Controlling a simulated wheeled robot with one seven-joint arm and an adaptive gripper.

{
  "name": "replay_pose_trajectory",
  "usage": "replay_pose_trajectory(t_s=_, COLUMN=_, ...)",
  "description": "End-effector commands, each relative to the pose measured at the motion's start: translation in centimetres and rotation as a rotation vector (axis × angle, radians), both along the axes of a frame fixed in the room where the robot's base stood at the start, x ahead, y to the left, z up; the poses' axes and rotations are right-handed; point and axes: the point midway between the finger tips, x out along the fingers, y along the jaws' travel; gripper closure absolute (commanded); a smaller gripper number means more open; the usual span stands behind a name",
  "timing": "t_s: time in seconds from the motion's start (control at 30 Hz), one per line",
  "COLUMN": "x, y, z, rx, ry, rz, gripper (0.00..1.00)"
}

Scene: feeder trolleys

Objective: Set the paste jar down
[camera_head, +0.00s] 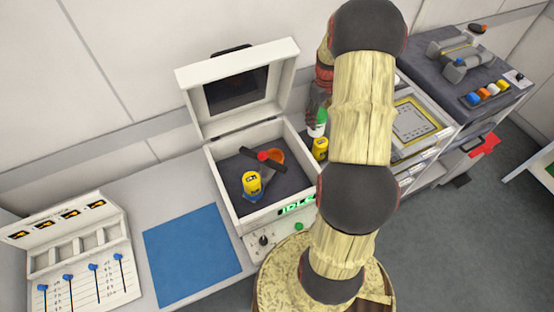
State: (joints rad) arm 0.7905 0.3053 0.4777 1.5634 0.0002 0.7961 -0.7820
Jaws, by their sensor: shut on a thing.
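My gripper (318,105) is partly visible, dark, hanging at the right side of the open mixer-like box. A small white jar with a green top (317,128) shows right at its fingertips and appears held by it. My arm covers part of this area, so the grip and the gap below the jar are unclear. A yellow jar (320,149) with a dark label is just below it, by the box's right wall. Another yellow jar (251,184) is inside the box, in a blue holder.
The white box (225,200) has its lid (240,85) raised. Inside are an orange cup (275,156) and a dark bar with a red centre. A blue mat (192,255) lies bare at front. A white rack (75,255) stands left. Another trolley (470,70) is right.

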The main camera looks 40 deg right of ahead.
Motion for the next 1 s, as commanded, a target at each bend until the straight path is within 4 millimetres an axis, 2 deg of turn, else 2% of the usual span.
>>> replay_pose_trajectory(t_s=0.1, x=0.1, y=-0.1, z=-0.9, rx=-0.002, ry=-0.002, rz=0.000, gripper=1.00)
replay_pose_trajectory(t_s=0.27, x=0.5, y=0.9, z=-0.9, rx=-0.003, ry=-0.003, rz=0.003, gripper=1.00)
replay_pose_trajectory(t_s=0.8, x=4.7, y=11.8, z=-0.9, rx=-0.002, ry=-0.003, rz=0.006, gripper=1.00)
replay_pose_trajectory(t_s=1.0, x=5.8, y=14.6, z=-1.0, rx=-0.001, ry=-0.002, rz=0.004, gripper=1.00)
